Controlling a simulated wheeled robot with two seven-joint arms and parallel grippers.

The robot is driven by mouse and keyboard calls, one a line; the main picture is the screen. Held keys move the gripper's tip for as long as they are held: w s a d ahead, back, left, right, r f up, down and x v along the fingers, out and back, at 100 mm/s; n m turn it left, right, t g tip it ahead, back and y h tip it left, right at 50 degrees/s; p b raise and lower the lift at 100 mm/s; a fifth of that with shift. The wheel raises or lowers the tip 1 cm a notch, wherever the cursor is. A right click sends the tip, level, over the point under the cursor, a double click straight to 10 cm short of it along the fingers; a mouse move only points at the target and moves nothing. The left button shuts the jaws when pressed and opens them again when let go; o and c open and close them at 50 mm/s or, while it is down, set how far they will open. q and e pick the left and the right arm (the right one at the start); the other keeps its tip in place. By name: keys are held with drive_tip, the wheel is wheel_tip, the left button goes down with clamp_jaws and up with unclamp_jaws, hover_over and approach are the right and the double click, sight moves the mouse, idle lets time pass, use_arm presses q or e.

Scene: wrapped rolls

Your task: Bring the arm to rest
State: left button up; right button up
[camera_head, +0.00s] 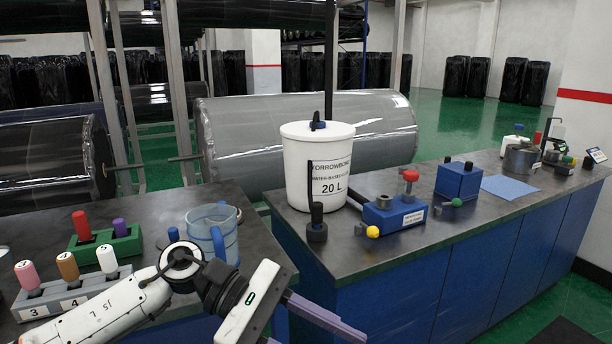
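My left arm (120,308) is white and comes in from the lower left, over the near counter. My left gripper (315,334) is in front of the counters at the bottom middle, pointing down and to the right. Its two grey-purple fingers are spread apart with nothing seen between them. The lower finger is cut off by the picture's bottom edge. My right gripper is not in view.
A clear blue-tinted jug (212,230) stands close behind my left wrist. Green (105,245) and grey (70,291) holders with coloured handles stand left. A white 20 L bucket (318,165) and blue blocks (395,212) stand on the right counter (470,215).

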use_arm(q)
drive_tip(key=d+r+n+t+h, duration=0.2)
drive_tip(key=d+n+h, duration=0.2)
drive_tip(key=n+h, duration=0.3)
drive_tip(key=w+a+f+n+t+y, duration=0.3)
drive_tip(key=n+t, duration=0.5)
drive_tip(key=n, duration=0.6)
drive_tip(key=w+a+f+n+t+y, duration=0.1)
drive_tip(key=w+a+f+n+t, duration=0.25)
drive_tip(key=n+t, duration=0.75)
drive_tip(key=a+f+n+y, duration=0.7)
drive_tip(key=f+n, duration=0.3)
drive_tip(key=n, duration=0.3)
drive_tip(key=s+a+f+n+g+y, duration=0.3)
drive_tip(key=s+a+f+n, duration=0.2)
drive_tip(key=s+f+n, duration=0.2)
drive_tip(key=s+a+f+n+g+y, duration=0.3)
drive_tip(key=s+f+n, duration=0.4)
drive_tip(key=s+f, duration=0.5)
wheel_tip(320, 180, down, 3)
drive_tip(key=a+g, duration=0.1)
drive_tip(key=a, duration=0.1)
drive_tip(key=shift+a+g+y, duration=0.3)
drive_tip(key=shift+a+y, duration=0.1)
drive_tip(key=shift+f, duration=0.1)
